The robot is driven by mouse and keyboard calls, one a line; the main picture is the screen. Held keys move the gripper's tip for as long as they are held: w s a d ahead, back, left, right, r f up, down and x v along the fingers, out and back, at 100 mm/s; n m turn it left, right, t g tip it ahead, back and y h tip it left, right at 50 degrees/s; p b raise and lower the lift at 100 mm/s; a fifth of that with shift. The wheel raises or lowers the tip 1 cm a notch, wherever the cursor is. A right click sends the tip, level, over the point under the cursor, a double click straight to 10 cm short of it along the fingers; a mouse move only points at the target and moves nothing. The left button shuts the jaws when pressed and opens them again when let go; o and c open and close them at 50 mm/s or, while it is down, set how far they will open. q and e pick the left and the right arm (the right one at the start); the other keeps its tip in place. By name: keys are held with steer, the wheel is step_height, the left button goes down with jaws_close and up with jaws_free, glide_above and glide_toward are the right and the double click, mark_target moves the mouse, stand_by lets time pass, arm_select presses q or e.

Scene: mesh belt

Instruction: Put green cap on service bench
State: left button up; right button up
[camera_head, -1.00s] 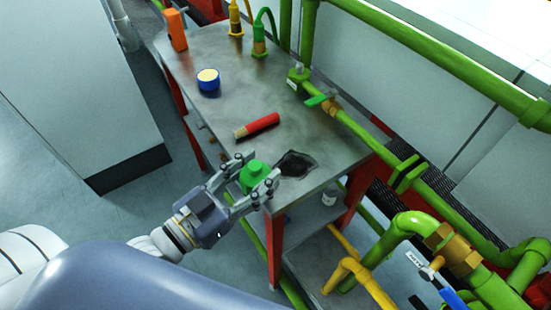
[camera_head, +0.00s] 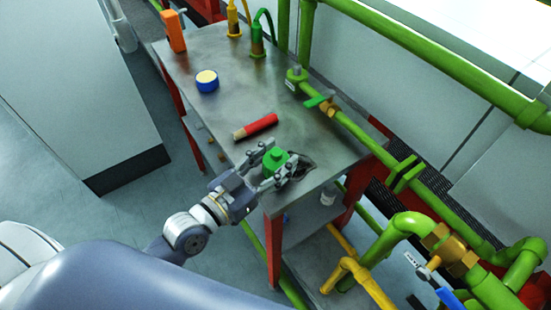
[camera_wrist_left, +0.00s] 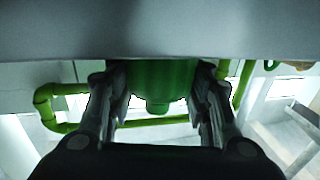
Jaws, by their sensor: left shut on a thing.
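The green cap (camera_head: 273,160) is between the fingers of my left gripper (camera_head: 275,167), which is shut on it. In the left wrist view the cap (camera_wrist_left: 155,80) fills the gap between both fingers (camera_wrist_left: 158,100). The service bench (camera_head: 225,120) is a grey metal top on red legs. The gripper and cap are over the bench's near right corner, beside a dark patch. I cannot tell whether the cap touches the top. My right gripper is not in view.
A red cylinder with a tan end (camera_head: 256,127) lies just behind the gripper. A blue tin with a cream top (camera_head: 207,81) and an orange block (camera_head: 173,31) stand farther back. Green pipes (camera_head: 365,145) run along the bench's right side.

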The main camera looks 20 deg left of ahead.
arm_select(q)
steer(key=o, duration=1.1)
steer(key=shift+c, duration=0.2)
steer(key=shift+r, duration=0.1)
steer(key=shift+s+a, duration=0.15)
steer(key=shift+s, duration=0.2)
steer(key=b+v, duration=0.2)
steer(key=v, duration=0.9)
steer(key=shift+s+a, duration=0.1)
